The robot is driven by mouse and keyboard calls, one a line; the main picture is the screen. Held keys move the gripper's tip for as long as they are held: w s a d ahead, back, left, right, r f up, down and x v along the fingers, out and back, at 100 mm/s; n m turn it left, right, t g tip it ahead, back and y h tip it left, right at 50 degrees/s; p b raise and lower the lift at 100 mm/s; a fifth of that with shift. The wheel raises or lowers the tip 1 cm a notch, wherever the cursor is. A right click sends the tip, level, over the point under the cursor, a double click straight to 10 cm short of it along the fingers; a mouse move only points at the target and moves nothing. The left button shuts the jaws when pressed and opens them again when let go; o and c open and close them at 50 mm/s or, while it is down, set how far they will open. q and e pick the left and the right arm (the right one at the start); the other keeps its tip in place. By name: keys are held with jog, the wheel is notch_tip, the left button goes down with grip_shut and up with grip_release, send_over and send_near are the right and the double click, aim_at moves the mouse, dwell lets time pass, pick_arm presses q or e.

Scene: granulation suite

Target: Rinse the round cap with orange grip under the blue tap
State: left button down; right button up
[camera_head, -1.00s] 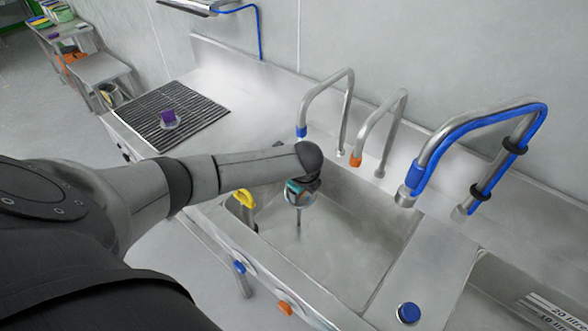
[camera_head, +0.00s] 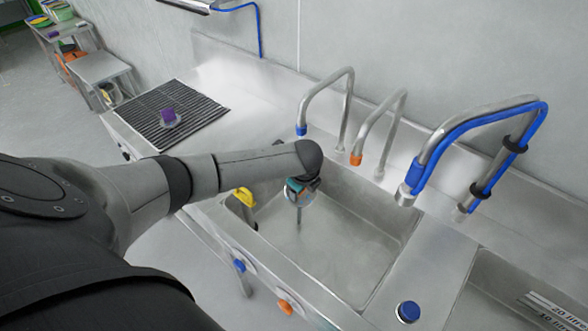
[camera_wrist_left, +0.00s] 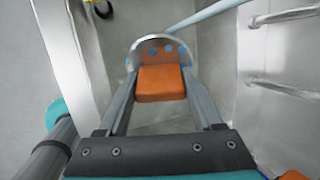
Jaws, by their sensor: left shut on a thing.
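The round cap (camera_wrist_left: 150,46) shows in the left wrist view as a pale disc with blue spots. Its orange grip (camera_wrist_left: 160,84) sits between the two fingers. My left gripper (camera_wrist_left: 160,92) is shut on this grip. In the head view my left gripper (camera_head: 301,187) points down into the left basin, and the arm partly hides it and the cap. The blue-tipped tap (camera_head: 302,130) stands behind the gripper. A pale blue streak beyond the cap in the wrist view looks like water, but I cannot tell whether it touches the cap. My right gripper is out of view.
The steel sink (camera_head: 365,262) has blue (camera_head: 239,265) and orange (camera_head: 285,307) front knobs. An orange-tipped tap (camera_head: 356,160) and a blue-hosed tap (camera_head: 414,175) stand to the right. A yellow object (camera_head: 245,197) is at the basin's left edge. A purple-gripped piece (camera_head: 168,116) stands on the drain rack.

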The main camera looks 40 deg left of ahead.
pick_arm(q)
jog(key=shift+r, duration=0.1)
jog(key=s+d+r, duration=0.3)
jog(key=r, duration=0.1)
jog(key=shift+d, duration=0.4)
jog(key=shift+s, duration=0.1)
dwell(0.3)
